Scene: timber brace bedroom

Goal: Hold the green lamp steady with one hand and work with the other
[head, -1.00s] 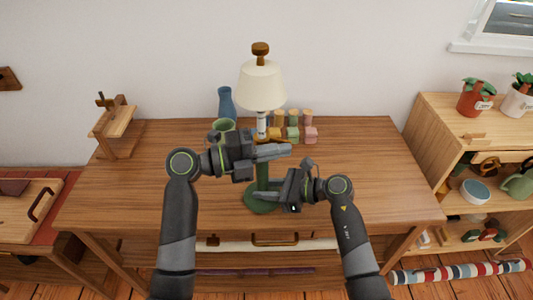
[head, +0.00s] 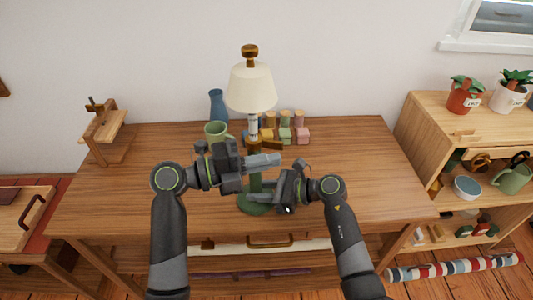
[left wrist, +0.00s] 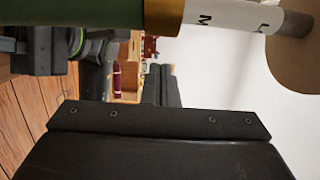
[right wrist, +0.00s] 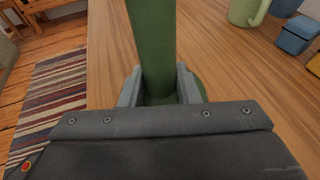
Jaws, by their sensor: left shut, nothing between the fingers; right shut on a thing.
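The green lamp stands upright on the wooden table, its cream shade (head: 250,90) topped by a brown knob. Its green stem (right wrist: 154,40) is between the fingers of my right gripper (right wrist: 157,78), which is shut on it low down, above the round base (head: 257,208). My left gripper (head: 278,159) is shut and empty, crossing in front of the upper stem below the brass collar (head: 254,145). In the left wrist view, its fingers (left wrist: 166,70) are beside the lamp, whose collar (left wrist: 163,15) and lettered white neck (left wrist: 230,16) cross the top. I cannot tell whether they touch.
A blue vase (head: 217,106), a green mug (head: 216,130) and several small coloured blocks (head: 302,135) stand behind the lamp. A wooden stand (head: 106,133) is at the back left. The right side of the tabletop (head: 365,165) is clear. A shelf with plants (head: 466,95) is at right.

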